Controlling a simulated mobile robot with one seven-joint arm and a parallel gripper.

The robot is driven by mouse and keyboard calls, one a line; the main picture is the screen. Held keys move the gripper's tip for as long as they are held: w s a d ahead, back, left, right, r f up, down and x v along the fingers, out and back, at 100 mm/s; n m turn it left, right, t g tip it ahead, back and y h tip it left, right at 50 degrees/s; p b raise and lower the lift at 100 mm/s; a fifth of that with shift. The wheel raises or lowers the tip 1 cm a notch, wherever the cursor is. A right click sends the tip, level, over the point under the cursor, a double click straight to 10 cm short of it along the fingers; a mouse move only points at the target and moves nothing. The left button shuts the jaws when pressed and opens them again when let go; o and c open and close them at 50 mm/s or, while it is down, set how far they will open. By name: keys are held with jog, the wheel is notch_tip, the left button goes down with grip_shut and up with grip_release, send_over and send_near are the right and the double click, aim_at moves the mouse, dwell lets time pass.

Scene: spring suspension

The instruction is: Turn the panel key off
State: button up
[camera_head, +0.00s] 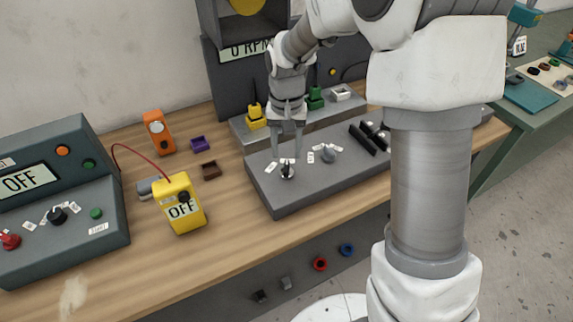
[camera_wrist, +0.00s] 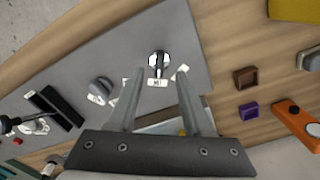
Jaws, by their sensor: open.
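A grey panel slab (camera_head: 325,187) lies on the bench, and the wrist view shows its surface too (camera_wrist: 110,55). Near its left front corner is a small dark key-like switch (camera_head: 288,172) with white labels around it. In the wrist view this switch (camera_wrist: 158,60) has a black grip on a pale round base, with a label just below it. My gripper (camera_head: 287,157) points down over the switch, open and empty. In the wrist view its fingertips (camera_wrist: 160,73) lie either side of the switch's label; I cannot tell whether they touch anything.
A grey knob (camera_head: 329,154) and black bars (camera_head: 368,136) are on the same slab to the right. A yellow meter reading OFF (camera_head: 180,204) and a control box reading OFF (camera_head: 62,190) stand left. Purple (camera_head: 200,144) and brown (camera_head: 210,170) blocks lie between.

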aim_at(287, 168)
notch_tip(287, 168, down, 6)
dwell(0.4)
grip_shut()
